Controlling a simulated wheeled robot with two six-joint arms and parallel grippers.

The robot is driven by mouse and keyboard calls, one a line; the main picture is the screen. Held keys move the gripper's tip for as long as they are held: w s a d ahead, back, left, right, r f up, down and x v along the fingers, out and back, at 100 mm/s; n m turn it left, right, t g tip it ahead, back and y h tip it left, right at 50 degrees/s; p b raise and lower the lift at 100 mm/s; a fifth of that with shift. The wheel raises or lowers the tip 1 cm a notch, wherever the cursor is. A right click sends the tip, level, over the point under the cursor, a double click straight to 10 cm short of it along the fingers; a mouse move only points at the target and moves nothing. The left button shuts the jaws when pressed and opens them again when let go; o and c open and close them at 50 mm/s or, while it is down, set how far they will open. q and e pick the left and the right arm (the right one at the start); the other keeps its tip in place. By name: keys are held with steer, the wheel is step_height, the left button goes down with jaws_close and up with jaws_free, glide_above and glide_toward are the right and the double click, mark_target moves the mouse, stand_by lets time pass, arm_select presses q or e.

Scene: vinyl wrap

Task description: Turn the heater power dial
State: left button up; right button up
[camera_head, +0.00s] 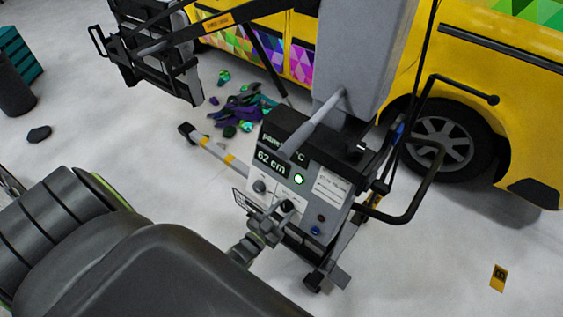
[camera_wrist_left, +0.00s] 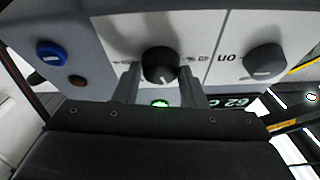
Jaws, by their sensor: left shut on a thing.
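The heater's control box (camera_head: 312,178) stands in the middle of the head view, with a lit display reading "62 cm" and a green light. Its black dial (camera_head: 288,206) is low on the front panel. In the left wrist view this dial (camera_wrist_left: 160,64) sits between the fingers of my left gripper (camera_wrist_left: 160,80), its white mark pointing down in the picture. My left gripper (camera_head: 272,222) is shut on the dial in the head view, partly covering it. A second dial (camera_head: 260,186) is beside it; it also shows in the wrist view (camera_wrist_left: 265,60), near the word "on". My right gripper is out of view.
A blue button (camera_wrist_left: 51,52) and a small brown one (camera_wrist_left: 77,80) are beside the gripped dial. A black handle (camera_head: 415,200) sticks out at the box's right. A yellow van (camera_head: 480,75) stands behind, with colourful scraps (camera_head: 243,108) on the floor.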

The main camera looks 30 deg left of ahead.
arm_select(q)
steer(key=m+h, duration=0.1)
steer(key=m, duration=0.2)
steer(key=m+h+b, duration=0.1)
steer(key=m, duration=0.1)
steer(key=shift+a+m+g+h, duration=0.2)
steer(key=shift+m+g+h, duration=0.1)
steer(key=shift+m+h, duration=0.1)
steer(key=m+h, duration=0.1)
steer(key=m, duration=0.2)
steer(key=shift+a+g+b, duration=0.1)
steer(key=shift+g+b, duration=0.2)
steer(key=shift+g, duration=0.1)
steer(key=shift+r+m+g+h, duration=0.1)
steer(key=shift+m+g+h, duration=0.45)
steer(key=shift+m, duration=1.35)
steer(key=o, duration=1)
steer(key=shift+w, duration=0.1)
